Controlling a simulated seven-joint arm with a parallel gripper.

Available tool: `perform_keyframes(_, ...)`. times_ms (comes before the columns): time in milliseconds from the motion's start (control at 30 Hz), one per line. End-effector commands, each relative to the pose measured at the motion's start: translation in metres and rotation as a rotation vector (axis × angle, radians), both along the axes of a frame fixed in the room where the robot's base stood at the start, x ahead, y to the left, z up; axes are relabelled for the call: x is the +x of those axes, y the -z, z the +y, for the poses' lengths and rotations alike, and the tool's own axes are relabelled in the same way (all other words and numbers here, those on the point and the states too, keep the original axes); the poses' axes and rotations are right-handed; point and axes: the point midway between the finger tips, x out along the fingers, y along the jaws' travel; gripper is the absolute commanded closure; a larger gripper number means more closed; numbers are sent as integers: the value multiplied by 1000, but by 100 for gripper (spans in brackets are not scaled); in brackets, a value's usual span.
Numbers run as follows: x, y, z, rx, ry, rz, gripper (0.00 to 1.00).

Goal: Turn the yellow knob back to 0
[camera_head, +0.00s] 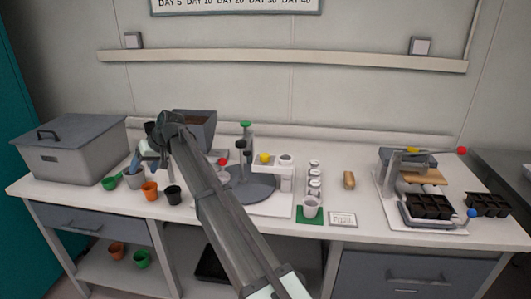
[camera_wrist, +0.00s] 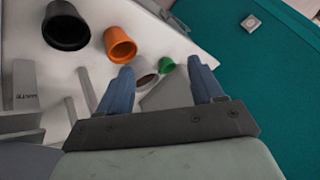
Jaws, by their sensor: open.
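A yellow knob (camera_head: 264,158) sits on a white stand near the middle of the bench in the head view. Its scale and setting are too small to read. A second yellow piece (camera_head: 413,150) shows on the apparatus at the right; I cannot tell whether it is a knob. My gripper (camera_head: 137,162) is at the left of the bench, above a grey pot and well to the left of the yellow knob. In the wrist view my gripper (camera_wrist: 162,82) has its two blue fingers apart, with nothing held. The yellow knob is not in the wrist view.
An orange pot (camera_head: 150,191) and a black pot (camera_head: 173,194) stand near my gripper. Seedling trays (camera_head: 430,207) are at right.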

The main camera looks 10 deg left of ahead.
Motion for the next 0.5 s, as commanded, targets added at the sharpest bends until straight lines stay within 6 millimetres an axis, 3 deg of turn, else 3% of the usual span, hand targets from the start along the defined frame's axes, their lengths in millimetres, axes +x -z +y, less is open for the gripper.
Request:
perform_keyframes(33,31,-20,-25,-41,98,38,34)
perform_keyframes(200,101,-50,-125,-197,456,188,34)
perform_keyframes(400,160,-79,-249,-353,897,337,34)
perform_keyframes(500,177,-94,-302,-406,1090,391,34)
